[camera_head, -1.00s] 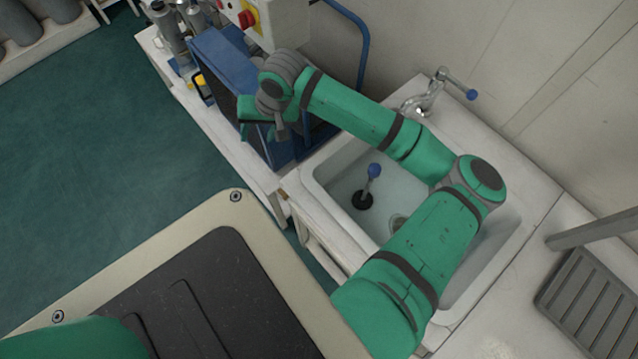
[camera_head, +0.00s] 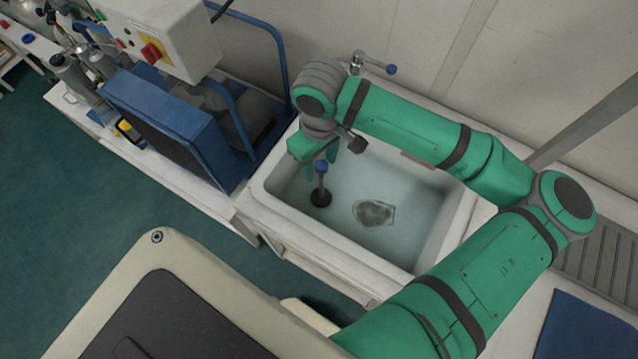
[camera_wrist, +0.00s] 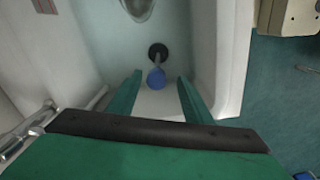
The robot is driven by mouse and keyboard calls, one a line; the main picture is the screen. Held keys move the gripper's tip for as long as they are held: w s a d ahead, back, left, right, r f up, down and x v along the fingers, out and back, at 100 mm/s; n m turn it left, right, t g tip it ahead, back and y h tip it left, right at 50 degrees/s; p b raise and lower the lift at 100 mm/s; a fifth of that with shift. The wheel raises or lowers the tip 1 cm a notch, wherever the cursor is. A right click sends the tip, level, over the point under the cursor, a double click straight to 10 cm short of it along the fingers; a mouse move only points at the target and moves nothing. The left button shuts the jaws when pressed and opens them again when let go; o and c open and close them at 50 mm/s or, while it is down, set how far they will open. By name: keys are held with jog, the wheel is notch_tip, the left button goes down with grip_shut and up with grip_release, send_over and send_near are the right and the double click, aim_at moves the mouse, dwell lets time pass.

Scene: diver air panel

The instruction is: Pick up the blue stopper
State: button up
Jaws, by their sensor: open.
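The blue stopper (camera_head: 321,183) stands upright in the white sink (camera_head: 275,231), with a black disc at its base and a blue knob on top of a thin stem. In the wrist view the stopper's blue knob (camera_wrist: 156,79) lies ahead of and between my two green fingers. My gripper (camera_head: 320,166) is open and empty. In the head view it is over the left side of the sink, close above or behind the knob. The wrist view shows the gripper (camera_wrist: 158,84) with its fingers on either side of the knob; I cannot tell the exact gap in depth.
A tap with a blue end (camera_head: 391,69) stands behind the sink. A blue-framed machine (camera_head: 165,125) stands to the left, below a white control box (camera_head: 165,35).

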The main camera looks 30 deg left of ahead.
aim_at(322, 176)
notch_tip(322, 176, down, 8)
jog(key=shift+w+d, duration=0.2)
jog(key=shift+w, duration=0.05)
jog(key=shift+r, duration=0.1)
jog(key=shift+c, duration=0.4)
jog(key=c, duration=1)
jog(key=shift+w, duration=0.15)
grip_shut()
jog(key=shift+a, duration=0.1)
jog(key=shift+s, duration=0.2)
